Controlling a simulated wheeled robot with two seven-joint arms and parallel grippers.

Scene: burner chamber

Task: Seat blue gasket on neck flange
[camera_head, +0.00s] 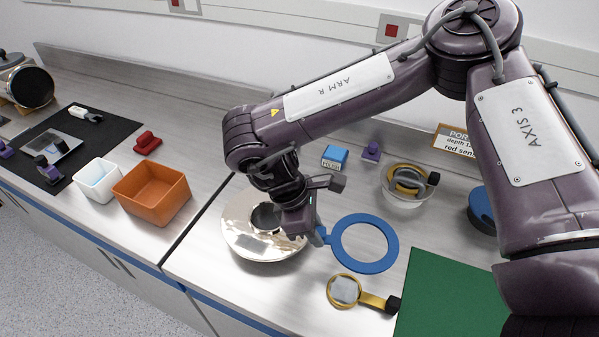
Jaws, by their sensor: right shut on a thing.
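The blue gasket (392,243) is a flat ring with a small tab on its left. My right gripper (318,237) is shut on that tab, and the ring sticks out to the right. The neck flange appears to be the shiny metal disc (241,240) with a dark central opening, left of the gasket. My right gripper is over the disc's right edge and hides part of it. The ring is beside the disc, not over its opening. I cannot tell how high the ring is above the bench. My left gripper is not in view.
A brass-ringed tool (372,300) lies just below the gasket. A green mat (450,295) is at lower right. A clear bowl (404,201) with brass rings, a blue box (335,157) and a purple block (371,152) stand behind. Orange (152,207) and white (99,190) bins are left.

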